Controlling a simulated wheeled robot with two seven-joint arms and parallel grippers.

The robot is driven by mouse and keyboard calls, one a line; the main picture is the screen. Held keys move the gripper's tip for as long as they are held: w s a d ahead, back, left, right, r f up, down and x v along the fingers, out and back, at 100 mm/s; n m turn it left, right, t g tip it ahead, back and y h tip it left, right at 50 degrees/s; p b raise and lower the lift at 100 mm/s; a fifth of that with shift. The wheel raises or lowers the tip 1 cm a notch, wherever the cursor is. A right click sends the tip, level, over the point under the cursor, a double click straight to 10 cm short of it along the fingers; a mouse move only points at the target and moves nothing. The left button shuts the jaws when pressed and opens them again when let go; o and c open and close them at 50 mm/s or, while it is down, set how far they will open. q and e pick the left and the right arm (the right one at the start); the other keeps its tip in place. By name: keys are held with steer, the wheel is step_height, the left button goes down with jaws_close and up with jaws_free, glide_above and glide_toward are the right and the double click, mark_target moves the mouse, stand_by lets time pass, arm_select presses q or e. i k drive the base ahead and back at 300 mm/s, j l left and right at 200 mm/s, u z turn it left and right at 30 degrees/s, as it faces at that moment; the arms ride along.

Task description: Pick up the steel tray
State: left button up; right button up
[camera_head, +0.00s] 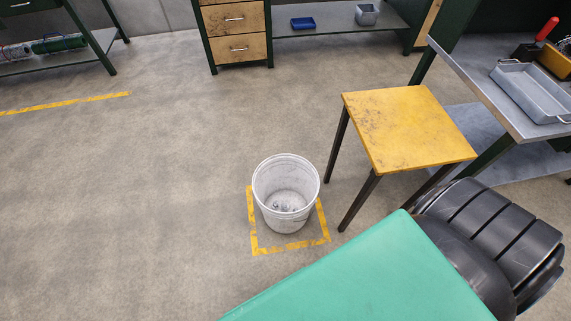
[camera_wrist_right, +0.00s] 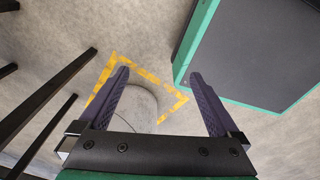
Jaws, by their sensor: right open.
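The steel tray (camera_head: 533,91) is a shallow grey metal tray with a wire handle, lying on the grey workbench (camera_head: 515,122) at the right edge of the head view. My right gripper (camera_wrist_right: 162,82) shows in the right wrist view with its two dark fingers spread apart and nothing between them. It points down toward the floor, and the tray is not in that view. My left gripper is in neither view.
A white bucket (camera_head: 286,200) stands on the floor inside a yellow taped square. A yellow-topped stool (camera_head: 408,125) stands between it and the workbench. A red-handled tool (camera_head: 546,30) is behind the tray.

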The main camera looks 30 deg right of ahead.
mark_target(544, 102)
steer(key=z, duration=2.65)
steer(key=i+l+u, duration=0.1)
steer(key=i+l, duration=0.45)
